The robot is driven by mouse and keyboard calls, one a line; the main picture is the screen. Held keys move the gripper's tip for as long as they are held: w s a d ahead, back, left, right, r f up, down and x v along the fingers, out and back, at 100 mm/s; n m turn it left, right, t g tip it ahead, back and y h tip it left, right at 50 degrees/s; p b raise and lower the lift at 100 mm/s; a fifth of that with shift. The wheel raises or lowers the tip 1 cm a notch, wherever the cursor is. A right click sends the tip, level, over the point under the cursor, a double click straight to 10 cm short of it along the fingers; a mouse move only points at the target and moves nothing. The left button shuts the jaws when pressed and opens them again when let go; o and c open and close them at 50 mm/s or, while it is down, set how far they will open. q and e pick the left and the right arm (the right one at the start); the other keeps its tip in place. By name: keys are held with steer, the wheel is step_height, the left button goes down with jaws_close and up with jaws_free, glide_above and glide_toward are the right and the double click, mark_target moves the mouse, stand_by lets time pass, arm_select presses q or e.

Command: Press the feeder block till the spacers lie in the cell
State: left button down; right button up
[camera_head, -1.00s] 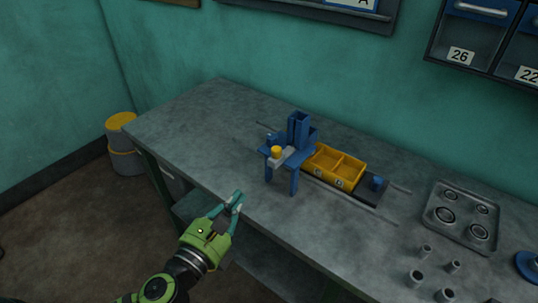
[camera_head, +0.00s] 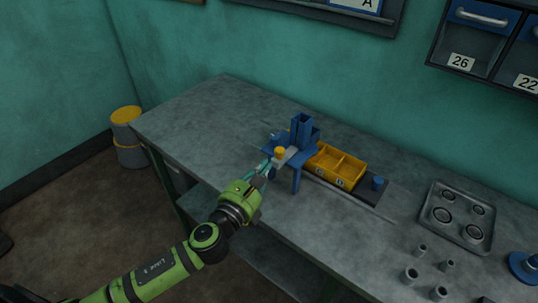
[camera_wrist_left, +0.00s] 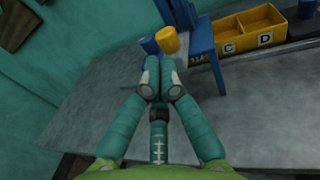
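A blue feeder stand (camera_head: 303,128) with an upright tower stands on the bench. On its left side sits a light grey feeder block (camera_head: 288,158) with a yellow knob (camera_head: 280,152). My left gripper (camera_head: 270,166) is just left of the block, fingertips close to it; contact cannot be told. In the left wrist view its fingertips (camera_wrist_left: 155,84) are together and empty, with the yellow knob (camera_wrist_left: 167,39) just beyond. A yellow tray (camera_head: 341,183) with compartments, labels C and D readable in the wrist view, stands right of the tower. No spacers can be made out. My right gripper is not in view.
A metal tray with rings (camera_head: 432,221) and several grey cylinders lie at the right. The bench's left part is clear.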

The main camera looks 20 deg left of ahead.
arm_select(q)
steer(key=shift+w+d+p, duration=0.15)
steer(key=shift+w+p, duration=0.05)
steer(key=shift+w, duration=0.65)
steer(key=shift+w+d+p, duration=0.1)
steer(key=shift+w+p, duration=0.05)
steer(key=shift+w, duration=0.7)
